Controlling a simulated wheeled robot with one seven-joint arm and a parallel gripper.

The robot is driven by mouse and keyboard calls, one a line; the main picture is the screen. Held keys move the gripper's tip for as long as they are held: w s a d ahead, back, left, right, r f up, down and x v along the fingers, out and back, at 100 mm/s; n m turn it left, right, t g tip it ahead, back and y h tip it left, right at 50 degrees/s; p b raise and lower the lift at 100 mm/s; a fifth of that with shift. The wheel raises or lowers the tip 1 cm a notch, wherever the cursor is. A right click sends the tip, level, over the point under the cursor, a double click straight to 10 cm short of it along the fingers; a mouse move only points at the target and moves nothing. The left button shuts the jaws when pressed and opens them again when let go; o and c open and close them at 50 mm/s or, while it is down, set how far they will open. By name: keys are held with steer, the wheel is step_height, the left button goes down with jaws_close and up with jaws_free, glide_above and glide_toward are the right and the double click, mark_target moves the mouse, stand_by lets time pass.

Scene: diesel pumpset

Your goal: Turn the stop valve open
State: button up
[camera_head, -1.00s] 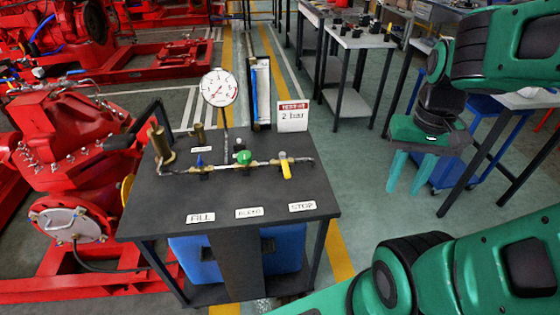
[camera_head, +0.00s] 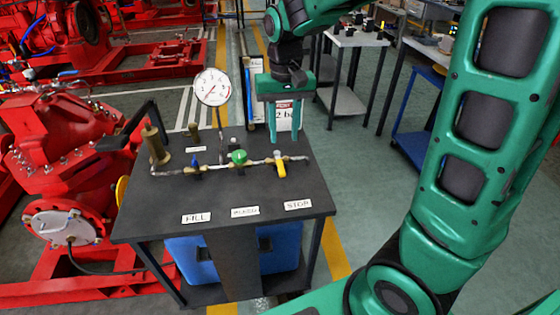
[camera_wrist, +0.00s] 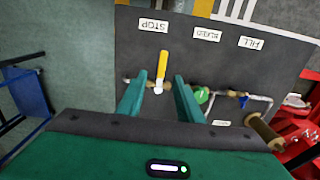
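The stop valve's yellow lever (camera_head: 280,170) stands at the right end of the pipe on the black table, behind the STOP label (camera_head: 298,205). In the wrist view the yellow lever (camera_wrist: 162,66) points from the pipe toward the STOP label (camera_wrist: 154,26), crosswise to the pipe. My gripper (camera_head: 284,139) points down above the back right of the table. In the wrist view its two fingers (camera_wrist: 154,86) are spread, one on each side of the valve in the picture, with nothing between them gripped. I cannot tell their exact height above the valve.
On the same pipe are a green valve (camera_head: 238,157) and a blue-handled valve (camera_head: 195,161). A pressure gauge (camera_head: 212,87) and brass fittings (camera_head: 156,146) stand to the left. Red pump machinery (camera_head: 65,150) fills the left.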

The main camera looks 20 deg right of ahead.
mark_target(281, 166)
steer(key=f, duration=1.1)
steer(key=shift+w+a, duration=0.15)
steer(key=shift+a, duration=0.15)
jaws_close()
